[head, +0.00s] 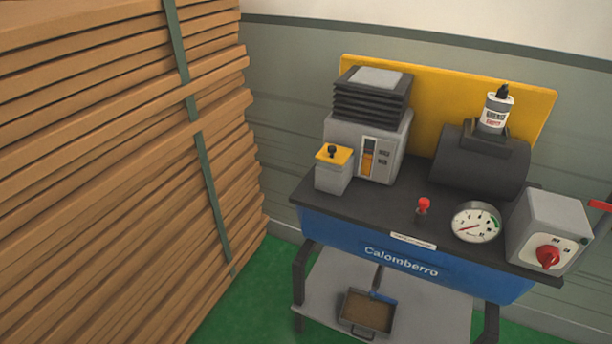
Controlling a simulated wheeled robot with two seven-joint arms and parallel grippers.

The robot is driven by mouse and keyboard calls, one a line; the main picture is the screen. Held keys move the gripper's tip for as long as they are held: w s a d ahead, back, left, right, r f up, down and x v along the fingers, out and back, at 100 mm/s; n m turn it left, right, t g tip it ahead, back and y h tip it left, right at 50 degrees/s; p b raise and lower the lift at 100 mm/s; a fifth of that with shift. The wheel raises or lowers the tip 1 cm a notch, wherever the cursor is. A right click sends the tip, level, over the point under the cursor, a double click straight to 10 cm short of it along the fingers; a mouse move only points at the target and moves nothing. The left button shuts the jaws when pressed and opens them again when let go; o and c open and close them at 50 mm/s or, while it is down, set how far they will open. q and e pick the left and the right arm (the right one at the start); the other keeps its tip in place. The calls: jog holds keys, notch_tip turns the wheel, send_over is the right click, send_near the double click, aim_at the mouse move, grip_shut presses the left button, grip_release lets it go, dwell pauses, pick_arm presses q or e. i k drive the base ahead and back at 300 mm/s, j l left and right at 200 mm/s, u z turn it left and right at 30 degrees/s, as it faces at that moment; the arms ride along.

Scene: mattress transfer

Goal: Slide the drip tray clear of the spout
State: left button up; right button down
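The drip tray (353,323) is a shallow dark-rimmed tray with brownish contents, low on the grey lower shelf in the head view. A handle shows at its near edge. The spout (378,284) appears to be the small dark pipe coming down under the blue tank, with a blue end at the tray's far right rim. The tray sits at and in front of that end; I cannot tell whether they touch. Neither of my grippers is in view.
The blue Calomberro machine (400,262) carries a gauge (476,222), a red-knobbed lever (423,206) and a grey switch box (546,230) on top. Its dark legs (300,285) flank the shelf (425,310). A tall strapped plank stack (110,150) fills the left. Green floor (245,305) lies between.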

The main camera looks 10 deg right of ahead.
aim_at(376, 319)
jog(key=z, duration=0.95)
jog(key=l+u, duration=0.25)
jog(key=l, duration=0.3)
